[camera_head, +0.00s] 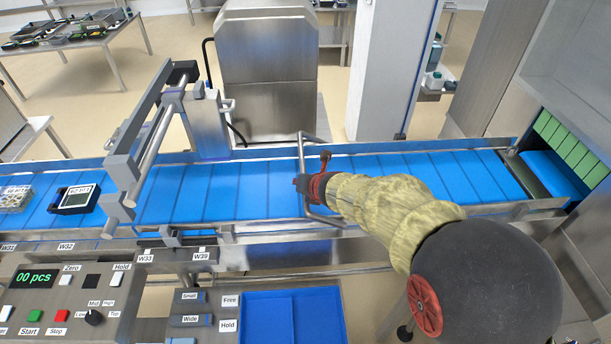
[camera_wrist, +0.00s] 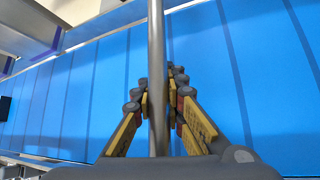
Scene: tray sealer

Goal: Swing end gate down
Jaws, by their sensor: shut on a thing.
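The end gate (camera_head: 302,152) is a thin grey metal tube with bent ends, running across the blue conveyor belt (camera_head: 250,190) near its middle. In the wrist view the gate's tube (camera_wrist: 157,70) runs straight up the picture, between my fingers. My gripper (camera_head: 308,187) is at the tube, over the belt, and is shut on it. In the wrist view the yellow-and-black fingers of my gripper (camera_wrist: 160,105) lie on both sides of the tube. My arm hides part of the gate's near end, and the gate's exact tilt is hard to tell.
A grey frame with rails (camera_head: 150,150) spans the belt on the left. A black device with a label (camera_head: 75,198) and a tray (camera_head: 14,198) lie on the belt's left end. Control panels (camera_head: 65,295) and a blue bin (camera_head: 293,318) stand in front. A green-strip curtain (camera_head: 570,145) hangs at the right.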

